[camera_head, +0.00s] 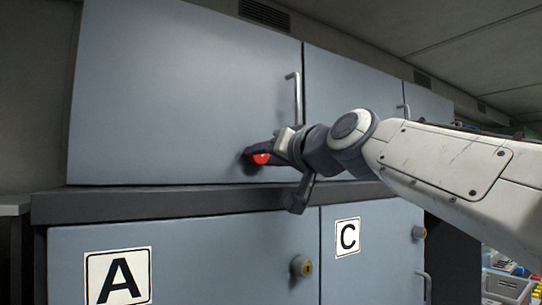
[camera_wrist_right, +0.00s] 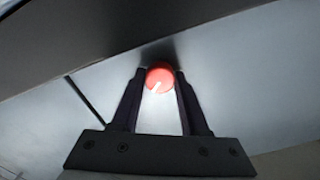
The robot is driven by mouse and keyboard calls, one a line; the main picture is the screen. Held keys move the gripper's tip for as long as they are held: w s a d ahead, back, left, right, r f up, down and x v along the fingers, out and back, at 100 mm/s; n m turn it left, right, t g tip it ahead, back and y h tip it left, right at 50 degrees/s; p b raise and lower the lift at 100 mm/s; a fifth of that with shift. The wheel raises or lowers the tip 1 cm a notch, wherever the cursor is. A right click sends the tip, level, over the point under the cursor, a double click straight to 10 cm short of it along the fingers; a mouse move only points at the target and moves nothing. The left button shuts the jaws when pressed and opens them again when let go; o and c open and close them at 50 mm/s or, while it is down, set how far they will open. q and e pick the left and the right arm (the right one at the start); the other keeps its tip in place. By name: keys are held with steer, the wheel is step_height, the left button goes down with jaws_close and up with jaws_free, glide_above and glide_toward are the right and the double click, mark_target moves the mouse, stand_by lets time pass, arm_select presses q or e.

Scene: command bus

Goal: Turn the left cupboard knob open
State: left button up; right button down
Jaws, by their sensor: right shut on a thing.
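The red knob (camera_head: 261,158) sits low on the upper left blue-grey cupboard door (camera_head: 180,90), left of its vertical handle (camera_head: 297,98). My right gripper (camera_head: 268,154) is at the knob and partly hides it in the head view. In the right wrist view the red knob (camera_wrist_right: 160,77) lies between the two dark fingertips of my right gripper (camera_wrist_right: 161,80), which are shut on it. A white mark on the knob's face points down and slightly left in that view. The door looks closed. My left gripper does not show.
Below a dark ledge (camera_head: 130,205) are lower doors labelled A (camera_head: 118,278) and C (camera_head: 347,237), with brass-faced locks (camera_head: 302,267). More upper doors (camera_head: 350,85) continue to the right. A grey crate (camera_head: 505,286) and small coloured items stand at the lower right.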

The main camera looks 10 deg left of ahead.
steer(key=m, duration=0.3)
steer(key=shift+r+m, duration=0.1)
steer(key=shift+m, duration=0.3)
steer(key=shift+m+p, duration=0.6)
steer(key=shift+m, duration=1.2)
steer(key=shift+c, duration=2)
jaws_free()
steer(key=shift+d, duration=0.15)
